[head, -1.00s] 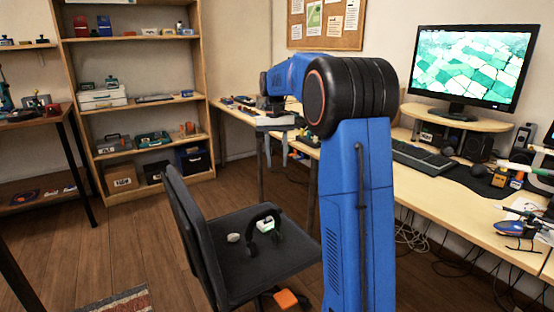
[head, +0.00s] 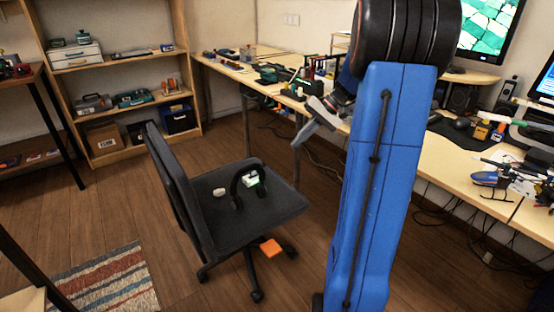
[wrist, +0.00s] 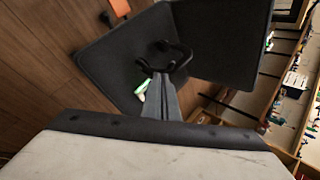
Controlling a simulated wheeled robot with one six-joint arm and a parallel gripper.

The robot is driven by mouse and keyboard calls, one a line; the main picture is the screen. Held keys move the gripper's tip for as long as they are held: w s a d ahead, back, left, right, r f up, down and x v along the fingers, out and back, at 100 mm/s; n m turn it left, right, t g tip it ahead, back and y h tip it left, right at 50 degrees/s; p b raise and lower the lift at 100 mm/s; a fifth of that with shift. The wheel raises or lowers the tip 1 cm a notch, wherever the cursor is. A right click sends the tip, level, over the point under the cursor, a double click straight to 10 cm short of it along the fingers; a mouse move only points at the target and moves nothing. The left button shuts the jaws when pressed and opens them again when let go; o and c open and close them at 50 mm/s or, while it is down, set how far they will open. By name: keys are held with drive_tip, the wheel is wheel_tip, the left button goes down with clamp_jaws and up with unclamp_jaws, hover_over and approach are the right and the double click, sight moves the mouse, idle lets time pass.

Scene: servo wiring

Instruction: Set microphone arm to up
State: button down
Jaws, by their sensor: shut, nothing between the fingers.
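A black headset (head: 236,190) with a curved band rests on the seat of the dark office chair (head: 283,207). It also shows in the wrist view (wrist: 181,61), just beyond my fingertips. Its microphone arm is too small to make out. My gripper (head: 301,137) is shut and empty, in the air above and to the right of the chair in the head view. In the wrist view my shut fingers (wrist: 160,77) point toward the headset and overlap its near part. I cannot tell whether they touch it, but the head view shows them apart.
A green-and-white item (head: 251,180) lies beside the headset, and a small pale object (head: 219,192) lies to its left on the seat. The chair's backrest (head: 178,185) rises on the left. A cluttered desk (head: 462,160) runs along the right. An orange block (head: 271,249) is low by the chair base.

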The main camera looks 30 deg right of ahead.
drive_tip(key=w+a+f+t, duration=0.1)
drive_tip(key=w+a+f, duration=0.3)
drive_tip(key=a+f, duration=0.3)
drive_tip(key=shift+w+f+t, duration=0.3)
drive_tip(key=shift+f+t, duration=0.1)
drive_tip(key=shift+f, duration=0.1)
drive_tip(key=shift+a, duration=0.1)
idle(0.4)
drive_tip(key=w, duration=0.3)
drive_tip(key=w+r, duration=0.1)
drive_tip(key=w, duration=0.1)
drive_tip(key=shift+a, duration=0.25)
drive_tip(key=shift+s, duration=0.15)
drive_tip(key=shift+s+d+f, duration=0.1)
drive_tip(key=shift+s+f, duration=0.15)
drive_tip(key=shift+s, duration=0.35)
